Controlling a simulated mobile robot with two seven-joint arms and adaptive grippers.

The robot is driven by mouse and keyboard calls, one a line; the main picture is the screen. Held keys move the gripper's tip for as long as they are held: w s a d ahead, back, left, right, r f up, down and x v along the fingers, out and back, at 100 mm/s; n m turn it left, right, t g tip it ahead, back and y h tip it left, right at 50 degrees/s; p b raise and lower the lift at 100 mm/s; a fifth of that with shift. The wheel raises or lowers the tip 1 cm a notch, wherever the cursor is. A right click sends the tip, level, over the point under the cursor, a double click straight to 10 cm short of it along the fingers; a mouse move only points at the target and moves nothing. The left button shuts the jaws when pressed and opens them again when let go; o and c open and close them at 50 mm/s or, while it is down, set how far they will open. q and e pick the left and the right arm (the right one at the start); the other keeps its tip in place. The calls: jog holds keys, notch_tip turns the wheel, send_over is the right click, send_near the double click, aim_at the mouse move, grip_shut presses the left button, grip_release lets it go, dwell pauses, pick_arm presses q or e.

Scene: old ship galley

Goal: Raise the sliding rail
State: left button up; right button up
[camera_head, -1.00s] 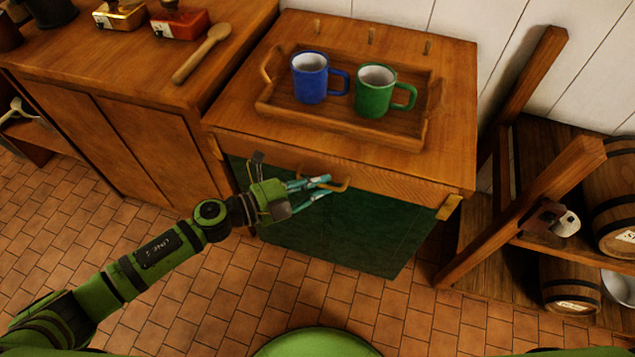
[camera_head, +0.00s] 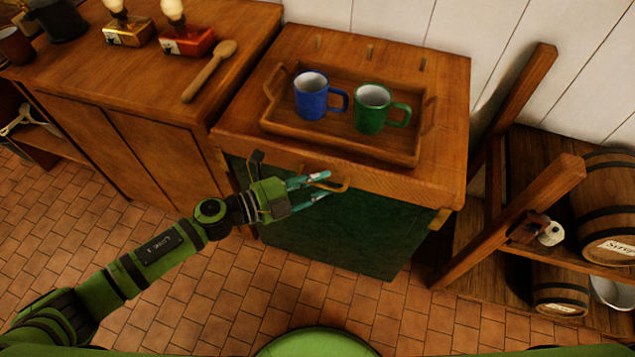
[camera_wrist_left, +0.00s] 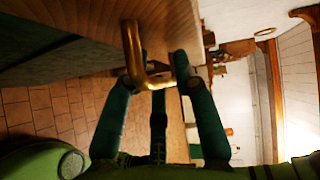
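The sliding rail (camera_head: 392,190) is a wooden strip across the upper front of the cabinet, above a dark green front panel. A brass handle (camera_head: 341,184) sticks out from it near its middle. My left gripper (camera_head: 326,184) is at this handle with its teal fingers spread. In the left wrist view, the handle (camera_wrist_left: 133,45) reaches in between the spread fingers (camera_wrist_left: 152,72). I see no finger clearly closed on it; contact cannot be told. My right gripper is in neither view.
On the cabinet top, a wooden tray (camera_head: 285,128) holds a blue mug (camera_head: 311,98) and a green mug (camera_head: 371,112). A wooden spoon (camera_head: 208,73) lies on the left counter. A rack with barrels (camera_head: 612,195) stands at right. Tiled floor lies in front.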

pick_arm(q)
jog(key=shift+s+d+r, duration=0.1)
jog(key=shift+d+r, duration=0.05)
jog(key=shift+r, duration=0.15)
jog(key=v, duration=1.2)
jog(key=shift+f, duration=0.3)
